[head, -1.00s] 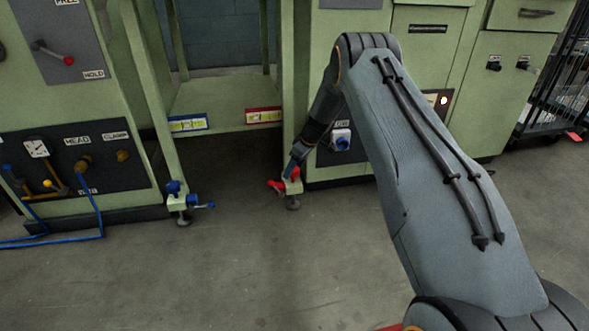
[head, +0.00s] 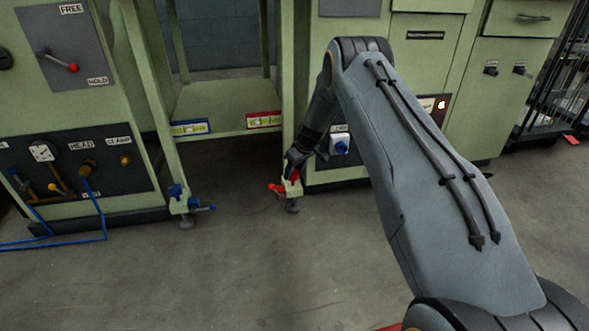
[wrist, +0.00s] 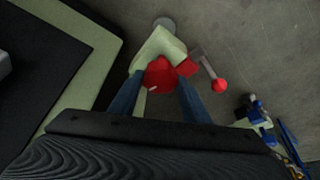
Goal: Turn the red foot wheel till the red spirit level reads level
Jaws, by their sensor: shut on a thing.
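The red foot wheel (head: 291,175) sits on top of the foot of the frame's right leg. In the wrist view the red wheel (wrist: 160,73) lies between the two blue fingers of my gripper (wrist: 160,80), which is shut on it. In the head view my gripper (head: 293,163) comes down on the wheel from above and hides part of it. The red spirit level (head: 264,120) is on the shelf edge above, to the left of that leg. Its vial is yellow-green; the bubble is too small to read surely.
A red-knobbed lever (wrist: 219,85) sticks out beside the wheel on the same foot. The left leg carries a blue foot wheel (head: 176,190) and a blue lever (head: 207,207). A blue spirit level (head: 189,127) is on the shelf's left. Green cabinets stand on both sides; the floor in front is clear.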

